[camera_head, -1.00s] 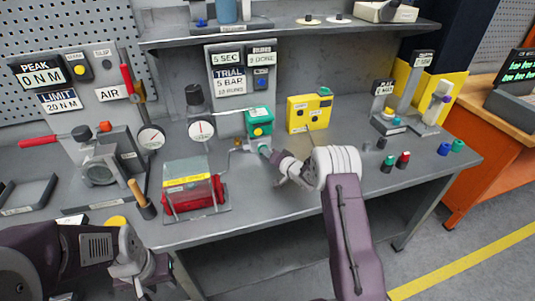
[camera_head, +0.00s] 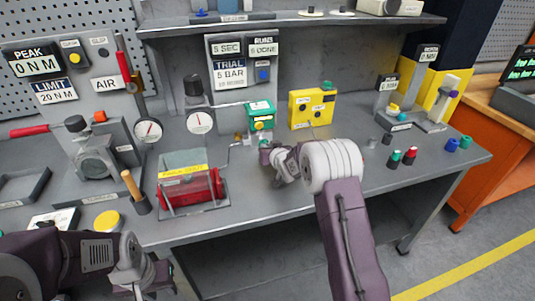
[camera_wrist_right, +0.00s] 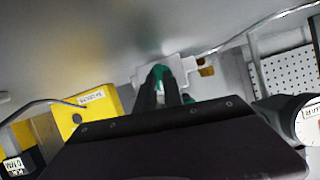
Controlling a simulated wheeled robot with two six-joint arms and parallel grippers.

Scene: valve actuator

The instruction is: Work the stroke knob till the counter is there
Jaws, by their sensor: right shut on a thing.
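The runs counter (camera_head: 263,47) on the back panel shows a digit and DONE, too small to read surely. My left gripper (camera_head: 150,282) is at the lower left, away from the bench things; its fingers are unclear.
A yellow box (camera_head: 311,108) stands right of the actuator box. Several coloured caps stand at the right. The front bench strip between is clear.

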